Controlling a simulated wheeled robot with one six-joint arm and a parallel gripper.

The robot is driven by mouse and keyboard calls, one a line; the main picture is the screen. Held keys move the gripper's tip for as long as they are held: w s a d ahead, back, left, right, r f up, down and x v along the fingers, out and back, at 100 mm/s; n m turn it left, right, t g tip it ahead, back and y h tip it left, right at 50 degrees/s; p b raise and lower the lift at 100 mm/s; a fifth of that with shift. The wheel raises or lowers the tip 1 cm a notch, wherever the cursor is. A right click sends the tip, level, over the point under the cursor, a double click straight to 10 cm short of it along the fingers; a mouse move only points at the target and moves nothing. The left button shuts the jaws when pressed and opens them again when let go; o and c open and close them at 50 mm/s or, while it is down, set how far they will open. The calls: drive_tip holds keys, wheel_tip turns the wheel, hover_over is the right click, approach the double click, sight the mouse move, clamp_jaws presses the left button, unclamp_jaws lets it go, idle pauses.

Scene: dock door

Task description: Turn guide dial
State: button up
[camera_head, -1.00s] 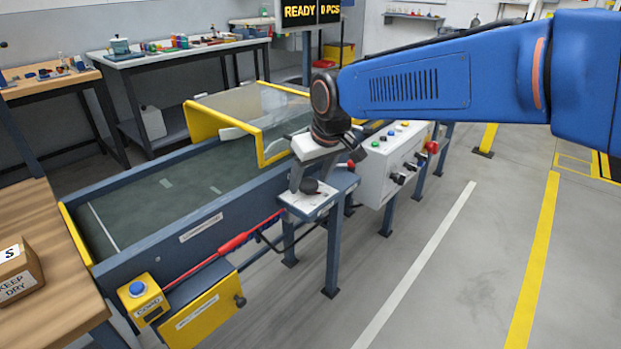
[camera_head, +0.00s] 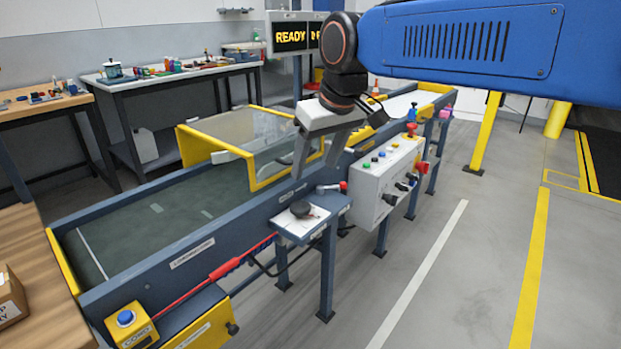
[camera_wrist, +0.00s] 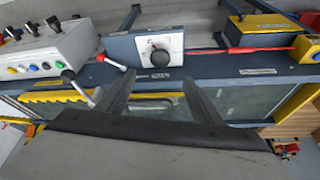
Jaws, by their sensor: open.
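The guide dial is a round black knob (camera_head: 300,209) on a white plate (camera_head: 290,222), carried by a small blue bracket at the conveyor's near side. In the wrist view the knob (camera_wrist: 160,58) sits low on its plate (camera_wrist: 143,45), with small red and dark marks above it. My gripper (camera_head: 314,168) is open and empty, above and behind the dial and apart from it. In the wrist view the knob appears just beyond the gap between the spread fingers (camera_wrist: 158,82). The knob's exact pointing is too small to tell.
A red-tipped lever (camera_head: 334,187) stands close beside the dial. A white control box (camera_head: 385,178) with buttons and knobs is to the right. A clear guard with a yellow frame (camera_head: 256,170) lies behind my gripper. A red pull cord (camera_head: 225,268) runs left. Open floor lies in front.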

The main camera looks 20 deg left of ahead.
drive_tip(key=shift+v, duration=1.7)
drive_tip(key=s+d+f+m+t+h, duration=0.1)
drive_tip(key=d+f+m, duration=0.15)
drive_tip(key=d, duration=1.05)
drive_tip(key=s+d+f+m, duration=0.15)
drive_tip(key=d+f, duration=0.25)
drive_tip(key=d, duration=0.9)
drive_tip(key=s+d+f+m+h, duration=0.1)
drive_tip(key=s+d+f+m, duration=0.2)
drive_tip(key=s+d+f, duration=0.4)
drive_tip(key=s+d+f+m+t+h, duration=0.1)
drive_tip(key=s+d+f+m, duration=0.2)
drive_tip(key=s+d+f, duration=0.4)
drive_tip(key=d, duration=0.5)
drive_tip(key=shift+s+f+m+h, duration=0.3)
drive_tip(key=shift+s+f, duration=0.1)
drive_tip(key=shift+d, duration=0.1)
